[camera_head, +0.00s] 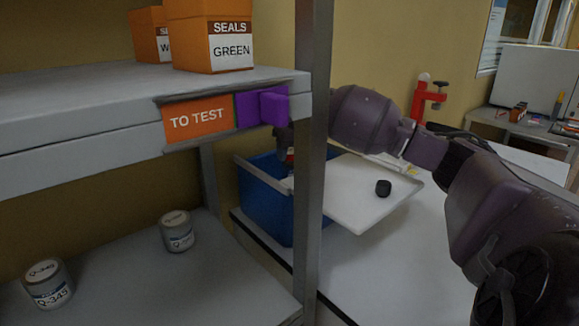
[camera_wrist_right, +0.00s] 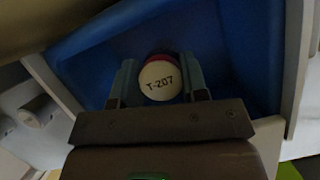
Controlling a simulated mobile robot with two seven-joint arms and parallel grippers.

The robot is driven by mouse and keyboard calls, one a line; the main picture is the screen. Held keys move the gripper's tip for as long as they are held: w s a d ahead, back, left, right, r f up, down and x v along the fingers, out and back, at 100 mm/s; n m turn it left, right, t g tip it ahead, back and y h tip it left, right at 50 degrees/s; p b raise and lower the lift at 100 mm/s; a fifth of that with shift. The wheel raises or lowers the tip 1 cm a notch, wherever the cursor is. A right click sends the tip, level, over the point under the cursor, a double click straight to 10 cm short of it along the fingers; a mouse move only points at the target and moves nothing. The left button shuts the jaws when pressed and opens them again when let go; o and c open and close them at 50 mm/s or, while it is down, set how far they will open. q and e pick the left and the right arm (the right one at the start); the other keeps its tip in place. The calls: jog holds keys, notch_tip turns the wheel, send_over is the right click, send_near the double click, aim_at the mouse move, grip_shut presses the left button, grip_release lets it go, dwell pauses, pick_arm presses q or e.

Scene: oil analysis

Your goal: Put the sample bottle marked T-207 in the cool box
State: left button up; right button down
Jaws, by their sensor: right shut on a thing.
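The sample bottle (camera_wrist_right: 160,79) shows in the right wrist view as a round white cap marked T-207 with a red edge. My right gripper (camera_wrist_right: 159,84) is shut on it, one finger on each side. Blue walls of the cool box surround the bottle in that view; I cannot tell whether it touches the floor. In the head view, the blue cool box (camera_head: 264,205) stands behind the shelf post, its top open. My right gripper (camera_head: 289,160) is at its opening, mostly hidden by the post. My left gripper is not in view.
A white lid-like panel (camera_head: 350,190) with a black knob (camera_head: 383,188) lies right of the box. The shelf post (camera_head: 312,215) stands in front. The shelf bears orange SEALS boxes (camera_head: 212,35) and a TO TEST sign (camera_head: 198,119). Two cans (camera_head: 177,231) stand below. A red stand (camera_head: 427,97) is behind.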

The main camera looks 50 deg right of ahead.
aim_at(290, 165)
notch_tip(290, 165, down, 4)
jog(key=shift+r, duration=0.1)
jog(key=shift+f, duration=0.2)
jog(key=shift+f, duration=0.1)
jog(key=c, duration=0.6)
grip_release()
jog(key=shift+c, duration=0.2)
